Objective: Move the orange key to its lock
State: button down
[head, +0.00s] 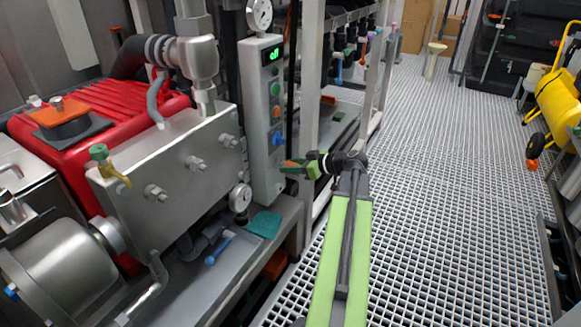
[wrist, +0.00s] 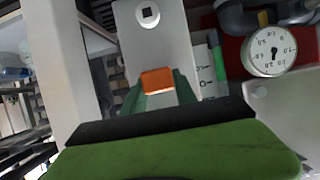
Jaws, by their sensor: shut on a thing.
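The orange key (wrist: 157,80) is between the two green fingertips of my gripper (wrist: 160,92) in the wrist view. My gripper is shut on it. In the head view my gripper (head: 292,166) reaches left, in front of the lower part of the grey control box (head: 262,160). In the wrist view a pale round fitting with a dark square opening (wrist: 148,14) sits on the grey panel, above the key and apart from it; it looks like a lock. I cannot tell how far the key is from the panel.
A red and steel pump unit (head: 130,140) with a gauge (head: 240,197) stands left of the box. A white frame post (head: 311,90) rises just behind my gripper. The grating floor (head: 440,200) on the right is mostly clear; a yellow cart (head: 560,100) stands at far right.

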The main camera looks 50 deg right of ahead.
jog(key=shift+w+a, duration=0.1)
jog(key=shift+w, duration=0.5)
dwell(0.7)
jog(key=c, duration=0.9)
grip_release()
jog(key=p+v, duration=0.6)
jog(key=v, duration=1.1)
jog(key=shift+s+p, duration=0.25)
jog(key=shift+p, duration=0.15)
